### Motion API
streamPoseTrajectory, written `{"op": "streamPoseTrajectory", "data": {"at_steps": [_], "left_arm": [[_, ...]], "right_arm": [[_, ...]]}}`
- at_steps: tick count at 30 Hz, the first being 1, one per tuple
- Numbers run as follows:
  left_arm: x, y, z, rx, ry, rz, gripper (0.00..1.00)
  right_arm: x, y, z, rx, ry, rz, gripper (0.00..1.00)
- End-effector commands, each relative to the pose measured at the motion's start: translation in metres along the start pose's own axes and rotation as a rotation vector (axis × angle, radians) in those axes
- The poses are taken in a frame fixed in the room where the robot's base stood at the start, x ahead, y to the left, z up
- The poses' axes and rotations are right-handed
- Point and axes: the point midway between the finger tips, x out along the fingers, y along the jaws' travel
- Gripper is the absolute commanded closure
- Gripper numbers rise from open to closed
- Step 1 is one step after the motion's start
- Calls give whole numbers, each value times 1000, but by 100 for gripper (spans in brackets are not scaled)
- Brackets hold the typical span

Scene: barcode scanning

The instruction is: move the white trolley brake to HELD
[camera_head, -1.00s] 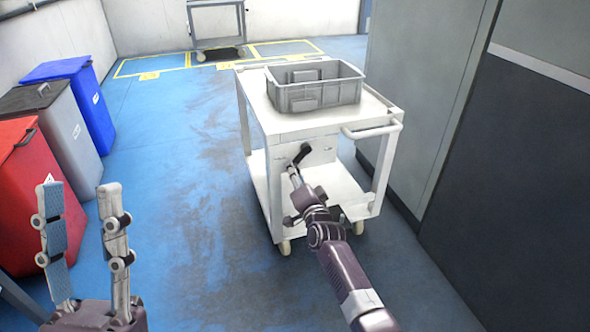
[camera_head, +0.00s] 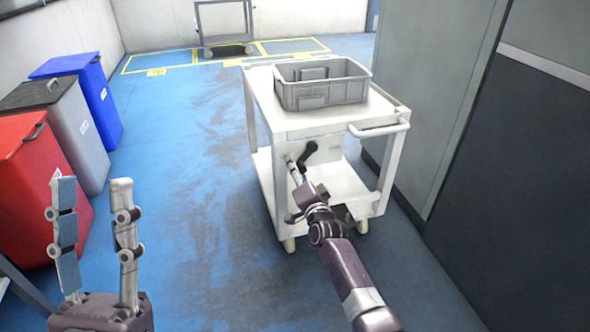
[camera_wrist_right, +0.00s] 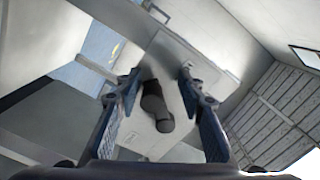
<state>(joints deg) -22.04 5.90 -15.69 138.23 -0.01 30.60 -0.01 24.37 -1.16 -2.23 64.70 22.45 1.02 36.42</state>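The white trolley (camera_head: 300,122) stands right of centre in the head view. Its brake is a black lever (camera_head: 308,154) on a white plate at the near end, below the top shelf; it slants. I cannot read any brake marking. My right gripper (camera_head: 294,174) is at this plate, just below and left of the lever. In the right wrist view the dark lever (camera_wrist_right: 157,106) shows between the two spread fingers of the right gripper (camera_wrist_right: 162,88); contact cannot be made out. My left gripper (camera_head: 91,186) is open and empty, low at the left, away from the trolley.
A grey crate (camera_head: 322,92) sits on the trolley's top. A grey wall or cabinet (camera_head: 510,170) stands close on the right. Red (camera_head: 30,190), grey and blue bins line the left. Blue floor (camera_head: 180,190) is clear between. Another cart (camera_head: 224,22) is at the back.

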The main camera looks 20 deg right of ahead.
Motion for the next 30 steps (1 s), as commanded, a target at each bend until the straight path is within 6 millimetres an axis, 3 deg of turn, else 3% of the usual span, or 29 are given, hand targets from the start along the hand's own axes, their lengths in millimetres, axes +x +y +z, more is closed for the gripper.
{"op": "streamPoseTrajectory", "data": {"at_steps": [10,24,30], "left_arm": [[0,0,0,0,2,0,60],[0,0,0,0,1,0,60],[0,0,0,0,1,0,60]], "right_arm": [[-15,2,0,-1,0,1,64],[-93,0,1,-1,-1,1,64],[-114,0,2,-1,-2,0,64]]}}
